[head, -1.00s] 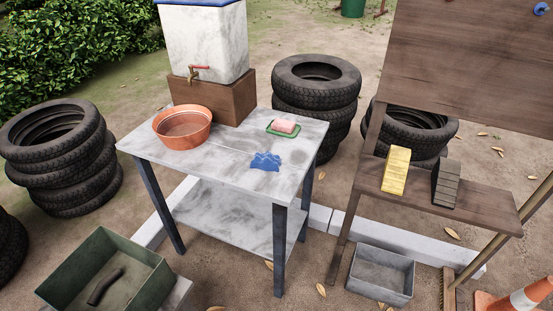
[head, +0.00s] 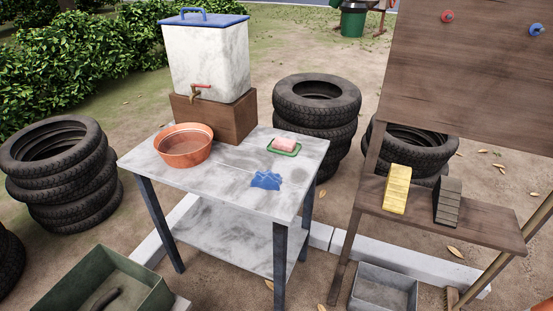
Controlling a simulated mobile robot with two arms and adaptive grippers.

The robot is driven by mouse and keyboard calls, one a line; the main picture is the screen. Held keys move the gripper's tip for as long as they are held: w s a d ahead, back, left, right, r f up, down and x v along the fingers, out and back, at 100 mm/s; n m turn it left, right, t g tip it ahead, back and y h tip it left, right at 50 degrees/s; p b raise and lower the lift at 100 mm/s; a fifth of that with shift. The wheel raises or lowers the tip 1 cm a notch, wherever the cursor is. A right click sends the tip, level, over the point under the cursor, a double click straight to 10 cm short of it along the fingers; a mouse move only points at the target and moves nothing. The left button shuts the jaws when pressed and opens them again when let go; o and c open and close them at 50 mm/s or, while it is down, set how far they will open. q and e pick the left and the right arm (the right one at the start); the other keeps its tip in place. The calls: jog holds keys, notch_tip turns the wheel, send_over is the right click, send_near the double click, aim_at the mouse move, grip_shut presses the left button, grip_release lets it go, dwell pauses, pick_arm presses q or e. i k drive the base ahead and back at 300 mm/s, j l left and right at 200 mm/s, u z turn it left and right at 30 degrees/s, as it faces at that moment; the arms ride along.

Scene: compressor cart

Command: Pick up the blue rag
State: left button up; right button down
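The blue rag (head: 265,180) lies crumpled on the grey-white top of the metal table (head: 226,193), near its front right edge. It is in plain view with nothing on it. Neither of my grippers shows in the head view.
An orange basin (head: 184,146), a pink soap on a green dish (head: 284,148) and a water container (head: 206,60) on a wooden block (head: 215,116) share the table. Tire stacks (head: 316,112) stand behind and at left (head: 62,170). A wooden bench (head: 440,219) is at right.

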aim_at(267, 180)
jog(key=i+l+u, duration=0.15)
jog(key=i+l, duration=0.25)
jog(key=i+l+u, duration=0.2)
jog(key=i+l, duration=0.15)
jog(key=l, duration=0.15)
jog(key=i+l+u, duration=0.15)
jog(key=i+l, duration=0.2)
jog(key=l, duration=0.15)
